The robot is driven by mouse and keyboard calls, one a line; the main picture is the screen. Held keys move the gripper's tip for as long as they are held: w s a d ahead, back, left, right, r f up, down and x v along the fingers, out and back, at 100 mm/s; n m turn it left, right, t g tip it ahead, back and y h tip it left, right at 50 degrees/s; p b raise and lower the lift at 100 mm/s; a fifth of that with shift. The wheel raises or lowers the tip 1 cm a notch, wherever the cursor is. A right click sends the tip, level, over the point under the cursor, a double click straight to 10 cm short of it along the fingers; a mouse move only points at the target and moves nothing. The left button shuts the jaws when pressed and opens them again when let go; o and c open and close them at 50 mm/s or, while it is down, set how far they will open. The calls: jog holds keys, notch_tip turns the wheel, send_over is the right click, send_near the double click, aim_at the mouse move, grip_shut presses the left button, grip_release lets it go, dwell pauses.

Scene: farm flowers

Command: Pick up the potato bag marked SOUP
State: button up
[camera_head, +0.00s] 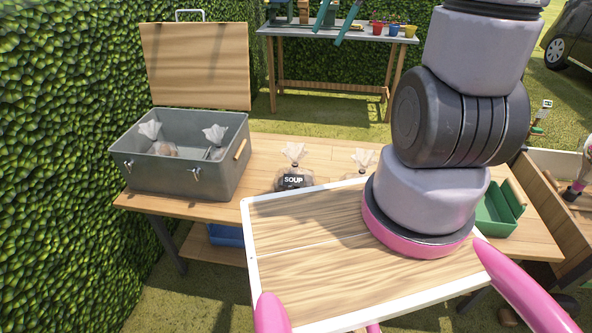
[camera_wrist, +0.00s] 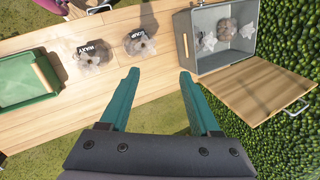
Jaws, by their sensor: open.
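The potato bag marked SOUP (camera_head: 293,180) is a clear bag with a gathered top and a black label. It stands on the wooden table (camera_head: 330,148), its lower part hidden by my body's board. In the wrist view the SOUP bag (camera_wrist: 141,43) lies just beyond and left of centre between my fingertips, apart from them. My gripper (camera_wrist: 159,75) has two teal fingers, spread wide and empty, above the table. In the head view my arm hides it.
Beside the SOUP bag is a bag marked WAXY (camera_wrist: 94,57). A grey lidded box (camera_head: 185,180) stands open at the left, with bags inside. A green tray (camera_head: 497,210) is at the right. A hedge (camera_head: 60,150) borders the left side.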

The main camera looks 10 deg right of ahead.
jog(key=w+d+f+m+g+y, duration=0.1)
jog(key=w+f+m+g+y, duration=0.1)
jog(key=w+f, duration=0.5)
jog(key=m+y, duration=0.7)
send_near(295, 161)
jog(key=a+f, duration=0.1)
jog(key=w+a+f, duration=0.1)
jog(key=f, duration=0.1)
jog(key=shift+w+a, duration=0.2)
jog(key=shift+a, duration=0.15)
jog(key=x, duration=0.6)
jog(key=shift+s+a+r, duration=0.1)
jog(key=shift+a, duration=0.25)
grip_shut()
